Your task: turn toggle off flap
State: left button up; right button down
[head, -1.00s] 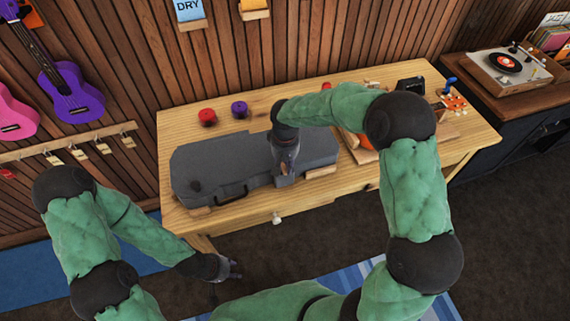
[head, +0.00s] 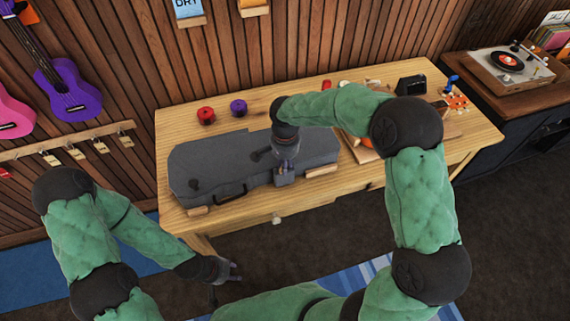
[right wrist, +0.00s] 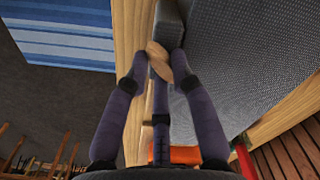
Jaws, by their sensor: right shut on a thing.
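A closed grey case (head: 225,165) lies on the wooden table. In the right wrist view, a small tan wooden toggle (right wrist: 158,58) lies at the edge of a grey flap (right wrist: 168,25) on the case's side. My right gripper (head: 284,172) is at the front edge of the case, right of its middle. In the right wrist view its fingers (right wrist: 160,68) are shut on the toggle, which looks tilted relative to the flap's edge; the fingertips partly hide it. In the head view the gripper covers the toggle. My left gripper (head: 229,272) is empty, apart from the table's front, with its fingers seemingly spread.
The wooden table (head: 400,172) has a red spool (head: 206,115) and a purple spool (head: 239,107) behind the case. A ukulele (head: 362,150) lies at right, partly hidden by my right arm. Ukuleles hang on the left wall. A turntable (head: 505,65) stands far right.

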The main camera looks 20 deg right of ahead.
jog(key=m, duration=0.4)
jog(key=shift+s+a+f+m+b, duration=0.1)
jog(key=shift+s+m+b, duration=0.05)
jog(key=shift+m+b, duration=0.2)
jog(key=shift+a+m+b, duration=0.1)
jog(key=shift+m+b, duration=0.3)
jog(key=shift+m, duration=1.35)
jog(key=c, duration=1)
grip_release()
notch_tip(320, 180, up, 12)
jog(key=shift+r, duration=0.1)
